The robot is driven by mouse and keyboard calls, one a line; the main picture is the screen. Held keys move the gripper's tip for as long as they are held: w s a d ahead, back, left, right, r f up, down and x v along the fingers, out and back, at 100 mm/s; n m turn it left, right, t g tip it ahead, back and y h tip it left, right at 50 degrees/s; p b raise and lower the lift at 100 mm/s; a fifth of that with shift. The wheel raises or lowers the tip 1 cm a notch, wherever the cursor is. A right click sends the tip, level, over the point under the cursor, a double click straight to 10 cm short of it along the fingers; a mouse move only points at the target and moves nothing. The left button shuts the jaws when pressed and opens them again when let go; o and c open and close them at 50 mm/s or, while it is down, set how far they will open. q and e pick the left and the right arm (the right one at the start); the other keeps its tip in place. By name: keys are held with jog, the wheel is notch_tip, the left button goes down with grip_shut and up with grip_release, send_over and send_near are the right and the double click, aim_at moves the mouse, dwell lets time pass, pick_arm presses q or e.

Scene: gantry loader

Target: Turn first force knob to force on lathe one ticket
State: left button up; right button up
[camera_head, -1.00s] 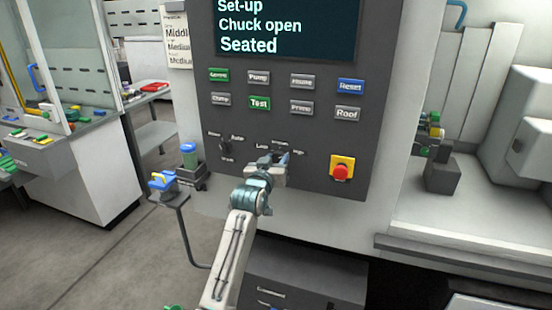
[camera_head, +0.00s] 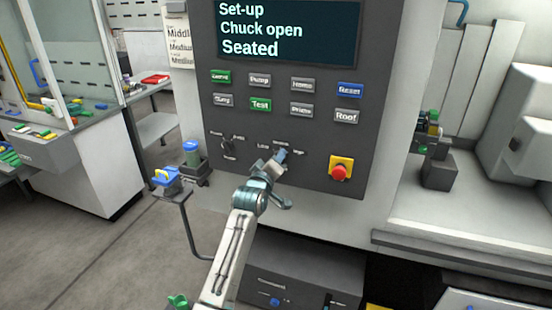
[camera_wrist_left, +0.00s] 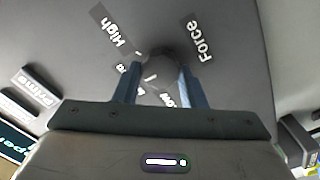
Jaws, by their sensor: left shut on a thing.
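The force knob (camera_wrist_left: 166,68) is a dark round knob on the grey panel, with a "Force" label beside it in the left wrist view and a "High" label on the other side. My left gripper (camera_wrist_left: 160,82) is shut on it, one blue finger on each side. In the head view my left gripper (camera_head: 281,156) covers the knob, between the "Low" and "High" labels. Its exact setting is hard to tell. A paper ticket (camera_head: 178,38) at the panel's upper left reads "Middle", then "Medium" lines, partly cut off. My right gripper is out of view.
A second knob (camera_head: 227,145) sits to the left and a red stop button (camera_head: 340,170) on yellow to the right. Rows of buttons (camera_head: 261,105) lie above, under a screen (camera_head: 290,35) reading "Set-up, Chuck open, Seated". Small holders (camera_head: 190,155) stand left of the panel.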

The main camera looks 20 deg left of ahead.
pick_arm(q)
jog(key=shift+n, duration=0.3)
dwell(0.4)
jog(key=o, duration=1)
jog(key=s+b, duration=0.1)
jog(key=s, duration=0.4)
jog(key=s+b, duration=0.2)
jog(key=s, duration=0.3)
jog(key=shift+s+a, duration=0.2)
jog(key=shift+s, duration=0.15)
